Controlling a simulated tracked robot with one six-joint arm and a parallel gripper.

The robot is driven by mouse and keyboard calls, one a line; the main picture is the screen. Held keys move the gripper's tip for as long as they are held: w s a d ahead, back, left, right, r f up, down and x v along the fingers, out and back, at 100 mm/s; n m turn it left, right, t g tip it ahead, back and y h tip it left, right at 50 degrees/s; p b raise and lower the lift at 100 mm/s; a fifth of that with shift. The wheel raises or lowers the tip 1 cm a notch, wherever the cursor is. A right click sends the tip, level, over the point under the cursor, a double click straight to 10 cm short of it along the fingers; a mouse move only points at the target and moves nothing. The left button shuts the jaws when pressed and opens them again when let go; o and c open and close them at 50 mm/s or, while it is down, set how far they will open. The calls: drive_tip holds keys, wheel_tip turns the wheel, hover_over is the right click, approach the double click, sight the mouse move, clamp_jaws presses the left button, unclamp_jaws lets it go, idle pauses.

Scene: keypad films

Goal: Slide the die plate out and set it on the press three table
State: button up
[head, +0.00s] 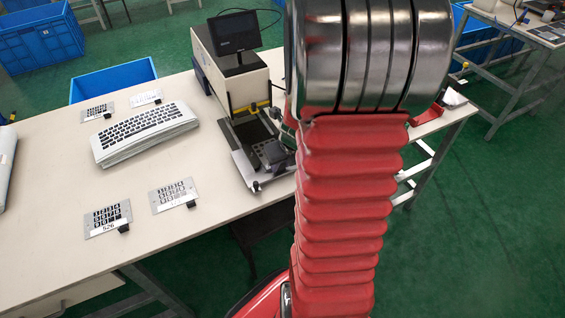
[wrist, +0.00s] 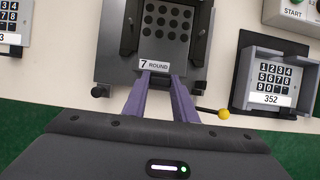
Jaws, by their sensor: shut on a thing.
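The die plate (wrist: 168,42) is a dark plate with rows of round holes and a white tag reading "7 ROUND". It lies in the grey bed of the press (wrist: 113,62) in the wrist view. My gripper (wrist: 161,80) has its two purple fingers at the plate's front edge, just below the tag, shut on a dark tab there. In the head view the press (head: 235,75) stands at the table's far right part, with a dark plate (head: 271,152) on its bed. My arm hides the gripper there. The table (head: 70,190) is pale.
A stack of keypad films (head: 145,135) and several small plates, one tagged 526 (head: 107,219), lie on the table. In the wrist view a holder tagged 352 (wrist: 270,90) and a yellow knob (wrist: 223,114) are right of the bed. The table's front left is mostly clear.

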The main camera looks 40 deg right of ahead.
clamp_jaws()
